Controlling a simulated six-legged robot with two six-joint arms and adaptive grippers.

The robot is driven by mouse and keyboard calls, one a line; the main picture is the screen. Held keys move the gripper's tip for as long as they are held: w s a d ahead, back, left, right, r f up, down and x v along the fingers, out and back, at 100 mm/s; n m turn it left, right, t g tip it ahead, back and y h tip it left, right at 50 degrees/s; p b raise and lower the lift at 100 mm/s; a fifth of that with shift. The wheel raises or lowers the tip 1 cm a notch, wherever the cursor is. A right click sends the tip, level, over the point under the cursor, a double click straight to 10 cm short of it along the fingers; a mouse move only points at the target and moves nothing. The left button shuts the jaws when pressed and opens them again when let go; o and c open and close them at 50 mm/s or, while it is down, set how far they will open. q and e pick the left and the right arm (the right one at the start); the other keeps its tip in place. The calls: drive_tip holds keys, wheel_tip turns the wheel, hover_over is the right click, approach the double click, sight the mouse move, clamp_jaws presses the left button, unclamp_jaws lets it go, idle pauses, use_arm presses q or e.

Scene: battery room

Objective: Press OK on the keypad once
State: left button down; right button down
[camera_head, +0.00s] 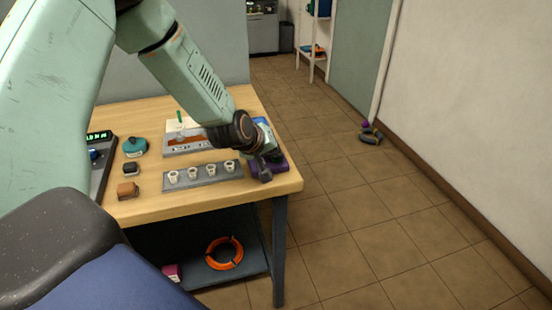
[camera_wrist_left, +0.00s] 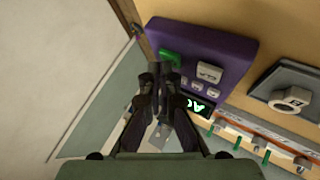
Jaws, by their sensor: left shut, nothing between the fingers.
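The purple keypad (camera_head: 276,168) lies at the right end of the wooden table, partly hidden by my left gripper. In the left wrist view the keypad (camera_wrist_left: 232,52) shows a green key (camera_wrist_left: 170,58), a larger pale key (camera_wrist_left: 209,72), several small pale keys and a lit green display (camera_wrist_left: 197,104). I cannot read OK on any key. My left gripper (camera_head: 265,176) is shut and empty over the keypad. In the wrist view its fingertips (camera_wrist_left: 161,68) overlap the edge of the green key; I cannot tell whether they touch it. My right gripper is not in view.
A grey strip with several white round pieces (camera_head: 203,176) lies beside the keypad. A teal item (camera_head: 135,146), a dark block (camera_head: 130,168) and a brown block (camera_head: 127,190) sit further left. An orange ring (camera_head: 224,253) lies on the lower shelf. The floor to the right is mostly clear.

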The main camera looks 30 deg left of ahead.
sight(274, 159)
use_arm(q)
drive_tip(key=shift+f, duration=0.25)
drive_tip(key=shift+r, duration=0.2)
idle(0.5)
drive_tip(key=shift+r+p, duration=0.6)
drive_tip(key=shift+r, duration=0.1)
wheel_tip(274, 159, up, 5)
drive_tip(key=p, duration=0.4)
drive_tip(key=shift+r+p, duration=0.1)
drive_tip(key=shift+p, duration=0.3)
idle(0.4)
